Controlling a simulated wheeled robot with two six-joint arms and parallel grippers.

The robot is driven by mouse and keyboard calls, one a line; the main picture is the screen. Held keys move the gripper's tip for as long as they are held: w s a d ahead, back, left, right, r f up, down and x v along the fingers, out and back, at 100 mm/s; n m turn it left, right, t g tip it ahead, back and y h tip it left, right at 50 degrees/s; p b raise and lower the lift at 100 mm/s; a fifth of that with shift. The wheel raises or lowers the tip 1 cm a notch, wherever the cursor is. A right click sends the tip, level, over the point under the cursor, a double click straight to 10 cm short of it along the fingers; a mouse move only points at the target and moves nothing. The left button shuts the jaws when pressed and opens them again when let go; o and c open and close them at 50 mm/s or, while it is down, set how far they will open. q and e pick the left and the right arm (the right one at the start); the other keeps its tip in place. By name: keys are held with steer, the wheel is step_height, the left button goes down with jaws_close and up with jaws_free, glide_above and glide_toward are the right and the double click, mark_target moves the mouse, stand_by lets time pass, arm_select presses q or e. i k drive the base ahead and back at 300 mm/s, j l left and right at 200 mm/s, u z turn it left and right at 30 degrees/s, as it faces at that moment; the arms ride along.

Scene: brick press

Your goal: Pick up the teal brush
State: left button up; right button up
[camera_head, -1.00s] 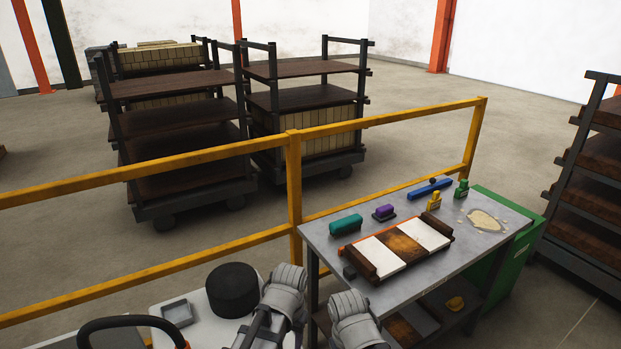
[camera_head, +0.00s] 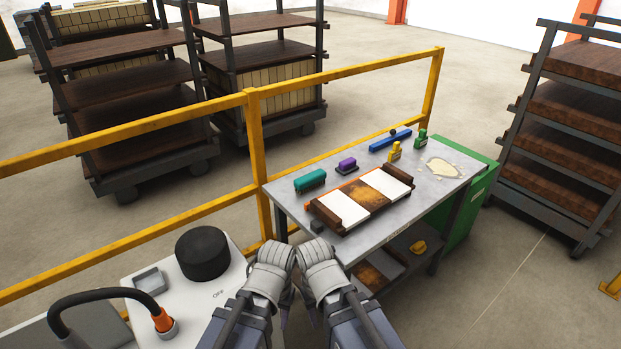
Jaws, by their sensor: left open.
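The teal brush (camera_head: 310,180) lies on the grey metal table (camera_head: 290,207), near its left back edge. It sits behind the white-and-brown board (camera_head: 343,207). My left gripper (camera_head: 272,272) is in front of the table's near left corner, low in the view. It is open and apart from the brush. My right gripper (camera_head: 319,272) is close beside it on the right. I see both from behind, and their fingertips are mostly hidden. Nothing shows between the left fingers.
A white console with a black knob (camera_head: 203,253) is at left.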

mark_target(308, 182)
steer(key=l+u, duration=0.1)
steer(key=u, duration=0.35)
steer(key=i+l+u, duration=0.1)
steer(key=u, duration=0.3)
steer(key=l+u, duration=0.15)
steer(key=u, duration=0.3)
steer(key=l+u, duration=0.2)
steer(key=l, duration=0.2)
steer(key=l+u, duration=0.2)
steer(key=l, duration=0.2)
steer(key=k+l+u, duration=0.2)
steer(key=l, duration=0.2)
steer(key=l+u, duration=0.2)
steer(key=l, duration=0.2)
steer(key=k+l+u, duration=0.2)
steer(key=l, duration=0.15)
steer(key=k+l, duration=0.15)
steer(key=l, duration=0.2)
steer(key=k+l, duration=0.15)
steer(key=l, duration=0.25)
steer(key=k+l, duration=0.1)
steer(key=l, duration=0.25)
steer(key=k+l, duration=0.15)
steer(key=l, duration=0.25)
steer(key=i, duration=0.5)
steer(key=j+u, duration=0.05)
